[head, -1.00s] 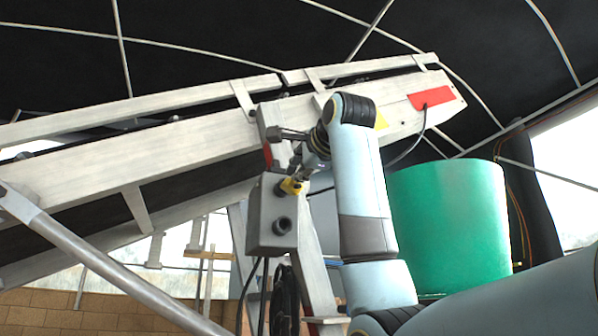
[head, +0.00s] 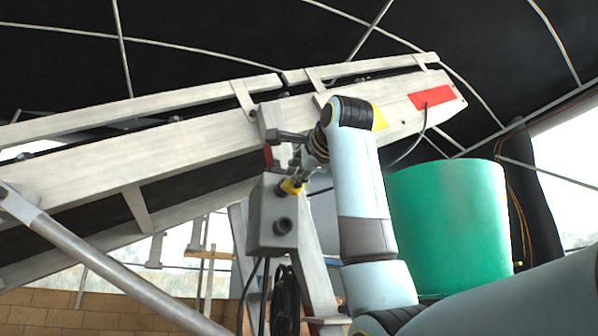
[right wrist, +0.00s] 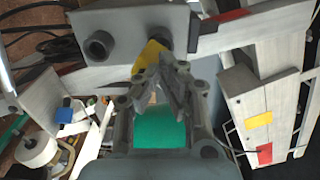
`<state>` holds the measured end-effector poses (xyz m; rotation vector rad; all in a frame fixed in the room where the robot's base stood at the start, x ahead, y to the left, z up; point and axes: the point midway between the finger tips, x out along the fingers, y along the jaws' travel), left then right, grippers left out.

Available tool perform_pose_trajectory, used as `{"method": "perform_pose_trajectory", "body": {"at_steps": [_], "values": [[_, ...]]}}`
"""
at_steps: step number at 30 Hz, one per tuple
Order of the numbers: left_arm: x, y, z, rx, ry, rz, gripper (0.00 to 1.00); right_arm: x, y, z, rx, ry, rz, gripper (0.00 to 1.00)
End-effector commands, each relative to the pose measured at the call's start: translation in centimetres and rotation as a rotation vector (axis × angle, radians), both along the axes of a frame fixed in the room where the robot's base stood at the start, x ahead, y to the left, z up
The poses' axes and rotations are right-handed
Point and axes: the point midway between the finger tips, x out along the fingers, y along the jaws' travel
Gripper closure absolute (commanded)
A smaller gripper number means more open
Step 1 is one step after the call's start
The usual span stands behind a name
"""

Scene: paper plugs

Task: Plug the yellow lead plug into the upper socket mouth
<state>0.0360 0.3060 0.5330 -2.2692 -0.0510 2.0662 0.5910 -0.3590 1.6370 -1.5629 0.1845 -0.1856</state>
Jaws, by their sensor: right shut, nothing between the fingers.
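The grey socket box (head: 262,235) hangs below the pale conveyor frame. Its lower socket mouth (head: 283,226) is open and empty. The yellow lead plug (head: 292,187) is at the upper socket mouth; how deep it sits I cannot tell. In the right wrist view the yellow plug (right wrist: 150,57) lies against the box (right wrist: 130,20), partly hidden by the fingers, and covers part of the upper mouth. My right gripper (right wrist: 162,68) is shut and empty, its fingertips right at the plug's rear. In the head view it shows small beside the plug (head: 305,174). My left gripper is out of view.
A large green bin (head: 450,225) stands to the right of my right arm. The conveyor beam (head: 130,140) runs above the box, and a slanted grey tube (head: 110,265) crosses the lower left. Dark cables (head: 262,295) hang under the box.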

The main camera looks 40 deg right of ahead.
Motion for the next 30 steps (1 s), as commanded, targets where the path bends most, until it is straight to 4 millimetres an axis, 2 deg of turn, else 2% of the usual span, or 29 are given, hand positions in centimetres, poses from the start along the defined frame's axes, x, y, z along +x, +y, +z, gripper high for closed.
{"method": "perform_pose_trajectory", "body": {"at_steps": [19,30], "values": [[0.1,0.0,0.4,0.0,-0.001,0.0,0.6,1.4,-0.4,-0.2,0.001,0.004,-0.001,1.0],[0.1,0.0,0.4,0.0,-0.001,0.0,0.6,1.5,-0.4,-0.3,0.001,0.006,-0.001,1.0]]}}
